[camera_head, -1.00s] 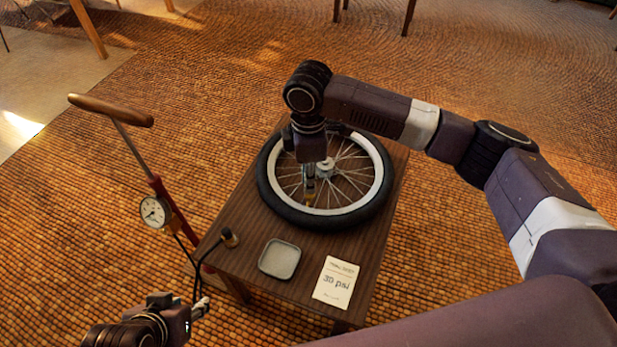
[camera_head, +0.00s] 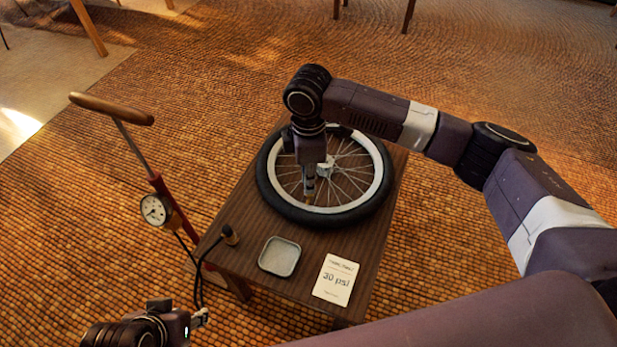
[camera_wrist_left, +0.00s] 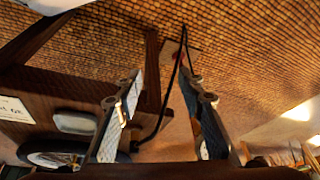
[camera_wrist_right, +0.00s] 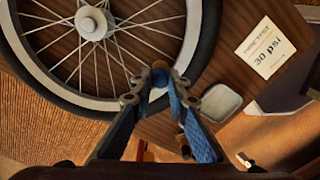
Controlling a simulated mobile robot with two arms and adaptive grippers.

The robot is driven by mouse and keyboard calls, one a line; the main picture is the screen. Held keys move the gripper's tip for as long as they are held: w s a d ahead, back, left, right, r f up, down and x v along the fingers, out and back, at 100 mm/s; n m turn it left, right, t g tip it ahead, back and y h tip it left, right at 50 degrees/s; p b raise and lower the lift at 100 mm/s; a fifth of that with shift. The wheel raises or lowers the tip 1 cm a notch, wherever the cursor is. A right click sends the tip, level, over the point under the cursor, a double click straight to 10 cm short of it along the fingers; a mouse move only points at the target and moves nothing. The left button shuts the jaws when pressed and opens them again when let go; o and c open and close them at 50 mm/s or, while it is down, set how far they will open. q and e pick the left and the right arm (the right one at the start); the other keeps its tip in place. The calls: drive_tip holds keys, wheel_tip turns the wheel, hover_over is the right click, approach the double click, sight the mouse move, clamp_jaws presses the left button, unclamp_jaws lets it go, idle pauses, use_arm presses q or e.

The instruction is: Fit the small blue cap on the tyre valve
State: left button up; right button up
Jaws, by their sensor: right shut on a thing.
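The wheel, a black tyre (camera_head: 345,215) with a pale rim, lies flat on the small wooden table. My right gripper (camera_head: 310,198) points down over the near inner side of the rim. I cannot tell whether cap and valve touch. My left gripper (camera_head: 200,318) is off the table's near left corner; its fingers (camera_wrist_left: 162,105) are apart and empty.
On the table (camera_head: 235,205) are an empty shallow grey tray (camera_head: 280,257), a "30 psi" card (camera_head: 336,280) and a hose end (camera_head: 230,236). A pump (camera_head: 160,190) with a gauge stands left of the table. Its hose hangs near my left gripper.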

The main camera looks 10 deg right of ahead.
use_arm(q)
drive_tip(key=shift+s+a, duration=0.1)
drive_tip(key=shift+s, duration=0.1)
use_arm(e)
drive_tip(key=shift+f, duration=0.1)
use_arm(q)
drive_tip(key=shift+s, duration=0.25)
use_arm(e)
drive_tip(key=shift+f, duration=0.15)
use_arm(q)
drive_tip(key=shift+s+a+g, duration=0.15)
drive_tip(key=shift+s+g, duration=0.1)
drive_tip(key=shift+g, duration=0.05)
use_arm(e)
drive_tip(key=shift+f, duration=0.5)
drive_tip(key=o, duration=0.7)
drive_tip(key=shift+o, duration=0.2)
drive_tip(key=shift+r, duration=0.1)
wheel_tip(320, 180, up, 12)
use_arm(q)
drive_tip(key=shift+s, duration=0.1)
